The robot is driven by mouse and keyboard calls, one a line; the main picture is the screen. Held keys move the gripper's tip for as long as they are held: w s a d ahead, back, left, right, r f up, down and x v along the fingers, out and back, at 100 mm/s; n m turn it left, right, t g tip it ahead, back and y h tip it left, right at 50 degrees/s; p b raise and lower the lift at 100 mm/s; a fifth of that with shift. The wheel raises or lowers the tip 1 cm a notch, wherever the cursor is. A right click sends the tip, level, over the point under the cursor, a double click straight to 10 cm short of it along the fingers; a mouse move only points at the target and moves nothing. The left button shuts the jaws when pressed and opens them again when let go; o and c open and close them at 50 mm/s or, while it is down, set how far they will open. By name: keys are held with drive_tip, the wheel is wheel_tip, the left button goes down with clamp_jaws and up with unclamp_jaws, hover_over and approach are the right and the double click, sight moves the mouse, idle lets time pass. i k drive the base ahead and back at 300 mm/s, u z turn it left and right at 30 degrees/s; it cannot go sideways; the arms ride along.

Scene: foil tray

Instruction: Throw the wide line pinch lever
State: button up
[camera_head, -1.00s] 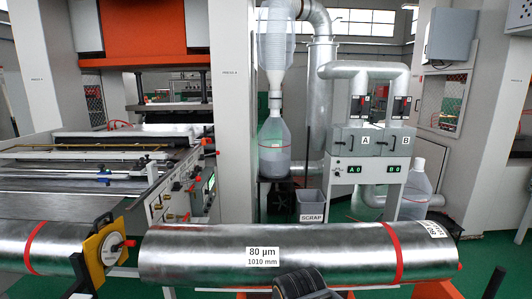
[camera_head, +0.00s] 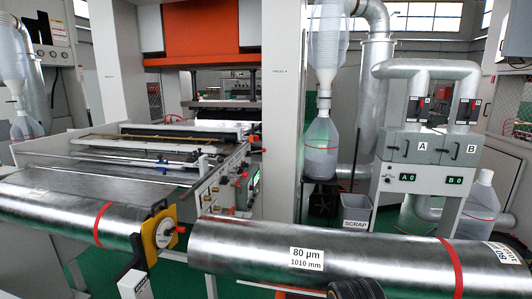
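I cannot pick out for certain which part is the wide line pinch lever. The press line's side panel (camera_head: 215,190) carries several knobs, some with red ends, too small to tell apart. A wide foil roll (camera_head: 390,258) marked 80 µm, 1010 mm lies across the front right. To its left, another foil roll (camera_head: 60,218) ends at a yellow plate (camera_head: 158,230) with a round hub and a red knob (camera_head: 181,229). A black arm on a white block (camera_head: 134,284) stands below that plate. My gripper's fingers are not in view.
A dark ribbed part at the bottom edge looks like my own arm. A grey SCRAP bin (camera_head: 356,212) and a cabinet (camera_head: 428,165) with doors A and B stand at the back right. Green floor shows between. The rolls block the near side.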

sight(264, 151)
drive_tip(key=z, duration=3.15)
drive_tip(key=i, duration=4.2)
drive_tip(key=u, duration=3.5)
drive_tip(key=i, duration=2.75)
drive_tip(key=z, duration=0.05)
